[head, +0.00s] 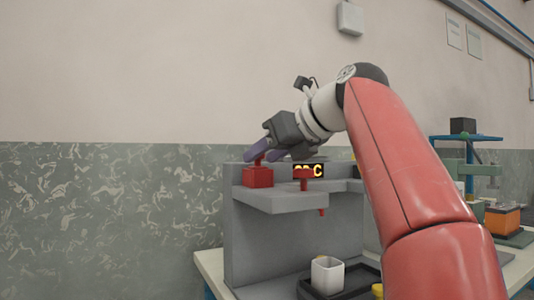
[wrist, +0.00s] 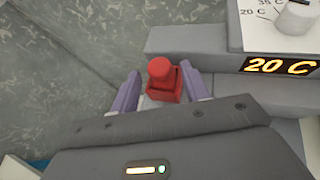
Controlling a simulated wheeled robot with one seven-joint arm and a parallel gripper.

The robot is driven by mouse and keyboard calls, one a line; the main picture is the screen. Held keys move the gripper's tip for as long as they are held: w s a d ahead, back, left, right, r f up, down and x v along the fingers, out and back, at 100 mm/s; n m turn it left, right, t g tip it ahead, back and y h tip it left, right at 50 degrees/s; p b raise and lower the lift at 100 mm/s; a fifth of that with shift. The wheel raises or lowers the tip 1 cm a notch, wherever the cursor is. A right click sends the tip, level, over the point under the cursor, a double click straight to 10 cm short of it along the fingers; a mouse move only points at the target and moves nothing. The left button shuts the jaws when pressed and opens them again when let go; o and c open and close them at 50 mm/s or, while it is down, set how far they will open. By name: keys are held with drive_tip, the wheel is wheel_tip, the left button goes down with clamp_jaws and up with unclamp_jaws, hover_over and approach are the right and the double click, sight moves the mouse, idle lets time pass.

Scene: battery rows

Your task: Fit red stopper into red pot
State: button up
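The red pot (head: 258,178) is a square red block at the left end of a grey shelf. A red stopper with a round knob (wrist: 159,68) shows over the pot (wrist: 166,92) in the wrist view; the head view shows a narrow red neck rising from the block. I cannot tell how deep the stopper sits. My gripper (head: 275,155) is just above the pot, its purple fingers spread. In the wrist view the open gripper (wrist: 160,85) has one finger on each side of the red parts, with small gaps showing.
The grey stand (head: 240,235) carries the shelf, a red T-shaped piece (head: 303,177) and a lit temperature display (wrist: 281,66). Below, a white cup (head: 327,275) stands at a dark tray (head: 360,283). A blue-green rig (head: 468,138) is at the right. The wall lies behind.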

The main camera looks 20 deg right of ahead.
drive_tip(key=shift+o, duration=0.2)
drive_tip(key=p+v, duration=0.1)
drive_tip(key=v, duration=0.6)
drive_tip(key=shift+s+d+r, duration=0.1)
drive_tip(key=shift+s, duration=0.25)
drive_tip(key=shift+d, duration=0.1)
